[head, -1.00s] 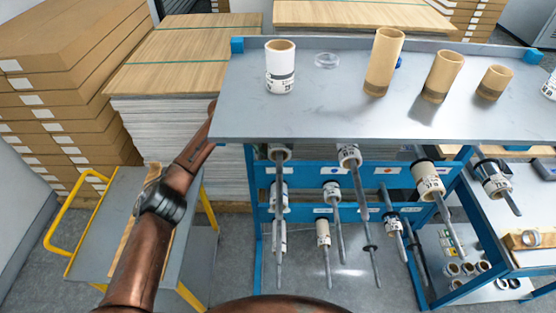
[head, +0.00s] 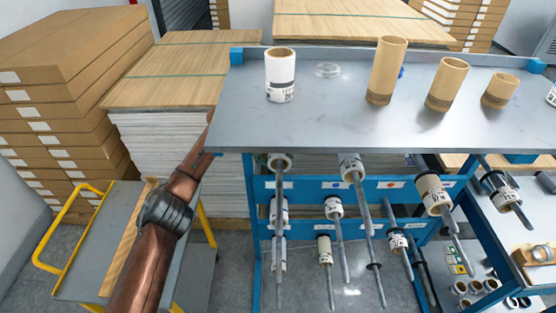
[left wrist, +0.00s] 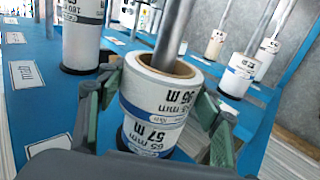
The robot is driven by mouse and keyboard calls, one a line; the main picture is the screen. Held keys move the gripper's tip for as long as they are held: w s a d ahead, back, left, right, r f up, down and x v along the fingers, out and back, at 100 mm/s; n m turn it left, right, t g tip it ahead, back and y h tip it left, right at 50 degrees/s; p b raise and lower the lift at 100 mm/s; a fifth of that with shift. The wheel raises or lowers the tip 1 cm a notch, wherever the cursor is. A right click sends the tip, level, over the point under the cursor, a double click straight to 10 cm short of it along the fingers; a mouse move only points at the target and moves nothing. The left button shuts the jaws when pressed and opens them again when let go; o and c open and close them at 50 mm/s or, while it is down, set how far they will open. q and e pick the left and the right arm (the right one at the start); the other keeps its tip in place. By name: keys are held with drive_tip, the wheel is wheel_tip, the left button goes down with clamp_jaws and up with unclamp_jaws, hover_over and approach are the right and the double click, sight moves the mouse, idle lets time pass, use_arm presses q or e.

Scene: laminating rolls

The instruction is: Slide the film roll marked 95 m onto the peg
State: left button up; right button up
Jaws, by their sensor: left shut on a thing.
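In the left wrist view, the film roll marked 95 m (left wrist: 172,98) is between the fingers of my left gripper (left wrist: 157,112), which is shut on it. A grey peg (left wrist: 172,38) passes into the roll's open brown core, so the roll is around the peg. A second roll marked 57 m (left wrist: 148,136) is in line with it, on the side closer to my palm; I cannot tell whether the two touch. In the head view my left arm reaches behind the grey top, and the gripper is hidden. My right gripper is not in view.
A grey tabletop (head: 330,125) carries a white-labelled roll (head: 280,78) and several brown cores. Below, a blue rack (head: 385,183) has several pegs, some bearing rolls. A trolley (head: 75,245) stands left. A large roll (left wrist: 82,38) is close beside my gripper.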

use_arm(q)
drive_tip(key=o, duration=1.3)
drive_tip(key=shift+a, duration=0.1)
